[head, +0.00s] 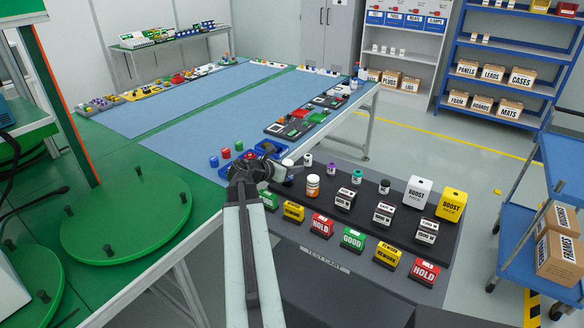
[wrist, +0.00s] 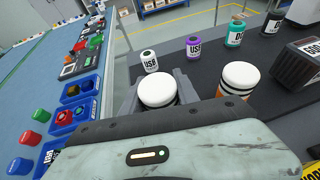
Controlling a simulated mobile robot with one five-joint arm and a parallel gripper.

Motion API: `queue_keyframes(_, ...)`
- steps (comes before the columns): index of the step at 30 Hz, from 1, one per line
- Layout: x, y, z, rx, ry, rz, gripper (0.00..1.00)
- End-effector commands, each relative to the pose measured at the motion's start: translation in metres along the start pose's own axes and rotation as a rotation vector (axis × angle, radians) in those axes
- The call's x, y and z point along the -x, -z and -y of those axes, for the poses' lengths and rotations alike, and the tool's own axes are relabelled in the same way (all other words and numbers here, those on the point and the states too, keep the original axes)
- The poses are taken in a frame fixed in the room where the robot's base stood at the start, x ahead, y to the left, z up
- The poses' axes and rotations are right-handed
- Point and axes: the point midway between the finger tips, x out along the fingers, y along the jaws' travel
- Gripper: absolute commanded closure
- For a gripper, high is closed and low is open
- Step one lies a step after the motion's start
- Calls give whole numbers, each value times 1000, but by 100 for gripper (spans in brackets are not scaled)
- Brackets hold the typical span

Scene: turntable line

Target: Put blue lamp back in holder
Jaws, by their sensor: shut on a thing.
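My gripper (wrist: 158,92) is over the near left end of the dark test cart (head: 375,215), with its fingers shut on a white-topped cylinder (wrist: 157,87) with a dark band. Its lower part is hidden between the fingers. The blue lamp (head: 213,161) seems to be the small blue cylinder standing on the table left of my gripper; it also shows at the lower left in the wrist view (wrist: 20,166). A red and a green cylinder stand in line with it. A blue holder (wrist: 88,112) beside them carries small coloured pieces. My gripper is apart from the blue lamp.
On the cart, a white bottle (wrist: 149,62) stands just beyond the held cylinder. A white-capped orange bottle (head: 313,187) stands to its right. Purple and teal bottles, black boxes and coloured blocks fill the rest. The blue mat (head: 200,120) has free room along its middle.

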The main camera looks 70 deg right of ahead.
Motion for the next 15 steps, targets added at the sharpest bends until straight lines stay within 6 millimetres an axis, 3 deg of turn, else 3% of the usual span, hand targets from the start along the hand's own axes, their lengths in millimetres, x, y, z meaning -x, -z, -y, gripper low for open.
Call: queue_keyframes(15,-4,11,0,0,0,0,100)
